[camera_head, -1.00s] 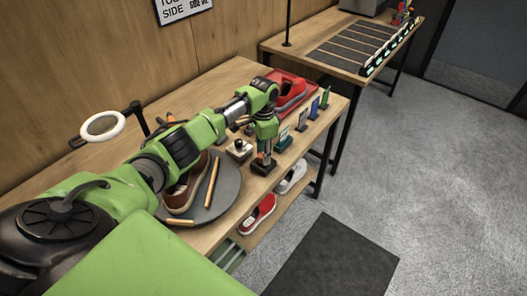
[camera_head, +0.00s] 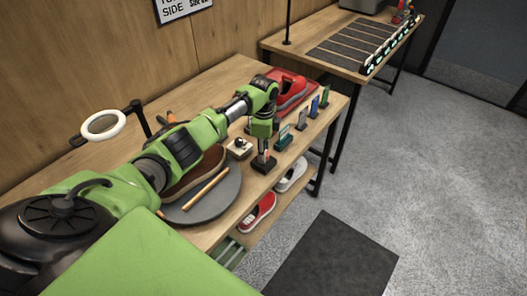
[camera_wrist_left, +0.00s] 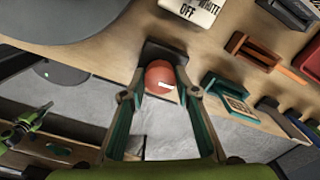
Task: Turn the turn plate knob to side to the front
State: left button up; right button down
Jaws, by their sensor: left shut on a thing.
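The turn plate (camera_head: 232,192) is a round grey disc on the workbench, and its edge also shows in the left wrist view (camera_wrist_left: 75,18). A brown shoe (camera_head: 205,165) lies on it, partly hidden by my left arm, with a thin wooden stick (camera_head: 206,189) beside the shoe. The red knob (camera_wrist_left: 160,76), with a white mark on top, sits on a black base (camera_head: 263,163) at the bench's front edge. My left gripper (camera_head: 263,142) points down over that base. In the wrist view its fingers (camera_wrist_left: 160,92) are shut around the knob.
A white switch block (camera_head: 240,148) stands between plate and knob. Several small holders (camera_head: 284,138) line the front edge to the right. A ring lamp (camera_head: 104,125) stands at left. Shoes (camera_head: 259,212) lie on a lower shelf.

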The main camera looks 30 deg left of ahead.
dwell(0.3)
pick_arm(q)
jog(key=o, duration=1.1)
jog(key=shift+r, duration=0.1)
notch_tip(320, 180, up, 12)
